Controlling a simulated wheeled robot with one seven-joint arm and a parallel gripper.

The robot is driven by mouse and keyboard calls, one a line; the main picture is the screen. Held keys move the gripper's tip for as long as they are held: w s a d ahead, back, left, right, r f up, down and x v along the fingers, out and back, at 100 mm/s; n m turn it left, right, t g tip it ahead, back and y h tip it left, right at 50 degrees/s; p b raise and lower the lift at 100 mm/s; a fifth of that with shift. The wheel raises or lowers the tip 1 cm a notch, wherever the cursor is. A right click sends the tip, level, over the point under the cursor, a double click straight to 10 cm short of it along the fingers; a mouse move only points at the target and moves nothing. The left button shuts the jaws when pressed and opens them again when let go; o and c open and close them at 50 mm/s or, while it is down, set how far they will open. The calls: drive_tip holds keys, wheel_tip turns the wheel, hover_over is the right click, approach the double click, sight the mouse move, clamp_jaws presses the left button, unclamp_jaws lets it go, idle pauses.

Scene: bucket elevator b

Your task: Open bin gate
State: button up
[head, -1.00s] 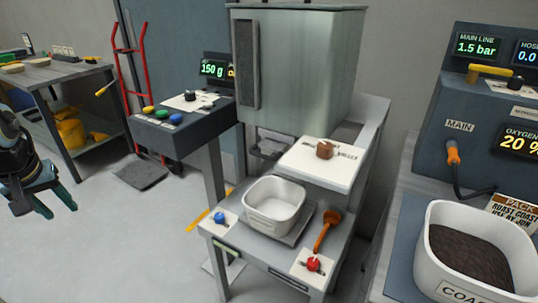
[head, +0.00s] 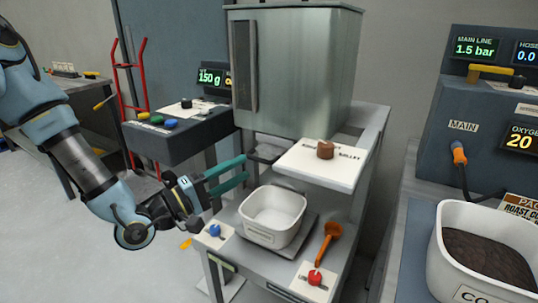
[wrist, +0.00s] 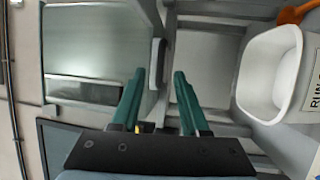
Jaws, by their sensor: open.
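The steel bin (head: 300,75) stands above the scale bench in the head view. Under its front edge is a grey gate handle (head: 266,153), partly dark and hard to make out. In the wrist view a grey bar that looks like this handle (wrist: 157,62) lies just ahead of my fingertips, between their lines. My gripper (head: 243,171) is open, with teal fingers pointing right toward the handle, in front of the bench's left side. The wrist view shows both fingers (wrist: 159,80) apart with nothing held; I cannot tell whether they touch the bar.
A white tub (head: 271,216), empty, sits below the bin on the bench. A white shelf plate with a brown knob (head: 325,150) is to the right of the handle. A control box (head: 165,135) is at left. An orange scoop (head: 327,242) and a red knob (head: 315,278) are at the right front.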

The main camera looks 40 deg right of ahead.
sight(269, 152)
drive_tip(key=p+x, duration=0.1)
drive_tip(key=x, duration=0.8)
drive_tip(key=shift+d+f+p, duration=0.1)
drive_tip(key=shift+p, duration=0.2)
clamp_jaws()
